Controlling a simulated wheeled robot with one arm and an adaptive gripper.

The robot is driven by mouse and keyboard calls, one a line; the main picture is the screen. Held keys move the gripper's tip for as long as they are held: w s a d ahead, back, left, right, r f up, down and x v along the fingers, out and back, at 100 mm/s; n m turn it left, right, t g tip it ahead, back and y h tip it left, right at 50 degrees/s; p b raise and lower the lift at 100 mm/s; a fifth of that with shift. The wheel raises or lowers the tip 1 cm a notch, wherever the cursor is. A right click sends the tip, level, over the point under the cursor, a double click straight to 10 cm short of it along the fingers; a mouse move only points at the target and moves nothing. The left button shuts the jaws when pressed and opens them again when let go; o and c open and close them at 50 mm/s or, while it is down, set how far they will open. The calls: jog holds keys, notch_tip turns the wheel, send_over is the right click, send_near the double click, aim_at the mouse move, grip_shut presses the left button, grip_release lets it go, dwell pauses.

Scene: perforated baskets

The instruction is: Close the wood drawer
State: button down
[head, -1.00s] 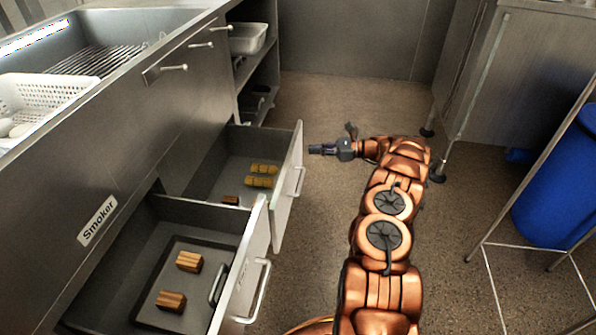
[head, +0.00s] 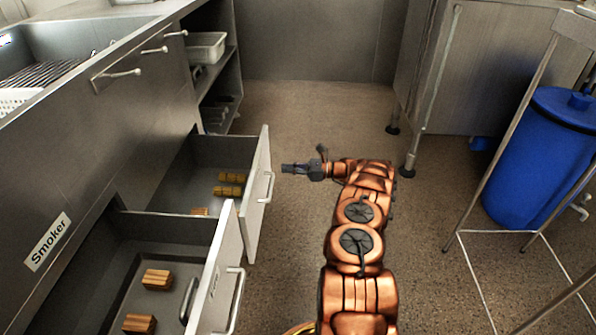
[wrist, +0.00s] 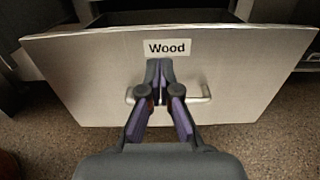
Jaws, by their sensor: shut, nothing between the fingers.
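Two drawers stand open in the head view. The far one, whose front (head: 260,195) my gripper faces, appears to be the wood drawer. Several wooden blocks (head: 230,184) lie inside it. In the wrist view, the drawer front (wrist: 80,70) carries a "Wood" label (wrist: 168,48) and a bar handle (wrist: 200,98). My gripper (head: 284,168) is shut and empty, just right of the far drawer's front. In the wrist view, my gripper (wrist: 160,66) points at the front below the label and hides the handle's middle. Contact cannot be told.
The nearer open drawer (head: 218,265) holds a tray with wooden blocks (head: 157,279). A "Smoker" label (head: 48,242) is on the cabinet beside it. A metal-legged stand (head: 458,225) and a blue bin (head: 545,160) are at right. Bare floor lies between.

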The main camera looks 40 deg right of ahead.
aim_at(258, 168)
jog(key=b+x, duration=0.2)
jog(key=x, duration=0.6)
jog(key=shift+a, duration=0.1)
